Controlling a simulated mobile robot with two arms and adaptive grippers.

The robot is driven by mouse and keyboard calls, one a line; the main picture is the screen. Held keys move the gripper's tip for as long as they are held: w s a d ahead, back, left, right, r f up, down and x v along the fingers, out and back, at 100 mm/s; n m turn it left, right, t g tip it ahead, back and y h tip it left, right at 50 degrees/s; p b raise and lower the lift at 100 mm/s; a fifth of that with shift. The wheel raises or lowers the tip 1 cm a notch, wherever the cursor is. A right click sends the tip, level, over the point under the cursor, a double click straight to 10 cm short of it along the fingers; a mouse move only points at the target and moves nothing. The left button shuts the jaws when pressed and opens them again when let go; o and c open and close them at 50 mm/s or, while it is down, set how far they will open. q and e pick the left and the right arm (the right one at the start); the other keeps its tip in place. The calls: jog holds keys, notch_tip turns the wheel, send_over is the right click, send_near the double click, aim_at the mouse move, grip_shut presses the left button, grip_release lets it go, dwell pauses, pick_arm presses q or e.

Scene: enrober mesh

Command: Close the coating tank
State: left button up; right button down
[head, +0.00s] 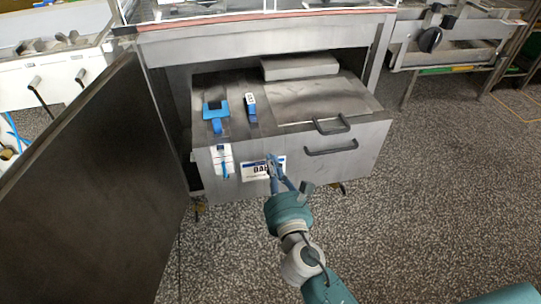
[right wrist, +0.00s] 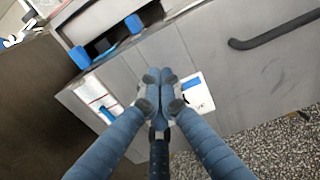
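The coating tank (head: 225,180) is a grey metal box standing out from the opening under the machine. Its lid (head: 325,100) is down, with one dark handle on the lid and another handle (head: 331,147) on the front face, which also shows in the right wrist view (right wrist: 275,32). My right gripper (head: 274,164) is at the front face, over the white label (head: 253,172), left of the front handle. In the right wrist view its blue fingers (right wrist: 161,90) are together with nothing seen between them; whether they touch the face is unclear. My left gripper is not in view.
A large dark door panel (head: 95,190) stands open at the left, beside the tank. Blue clamp-like parts (head: 216,110) sit on the tank top. The machine frame (head: 260,40) is above and behind. Speckled floor (head: 440,190) is clear at the right.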

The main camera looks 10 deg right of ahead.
jog(key=shift+w, duration=1.2)
jog(key=shift+w, duration=0.15)
